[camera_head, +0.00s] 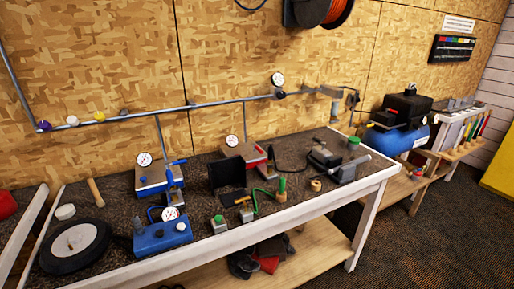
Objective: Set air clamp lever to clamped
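A blue-and-metal bench unit (155,180) with a round gauge (144,159) and a blue handle stands at the left of the workbench (290,211). A blue box (162,238) with its own gauge (170,214) sits in front of it at the bench edge. A red-and-metal unit (245,151) with a gauge (232,141) stands further right. I cannot tell which unit is the air clamp, nor how its lever is set. Neither of my grippers is in view.
A black wheel (75,246) lies on the left of the bench. A dark upright panel (226,175), small green-topped blocks and a grey vise-like tool (348,170) fill the middle and right. An air pipe (200,105) runs along the wall. A blue compressor tank (405,140) stands right.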

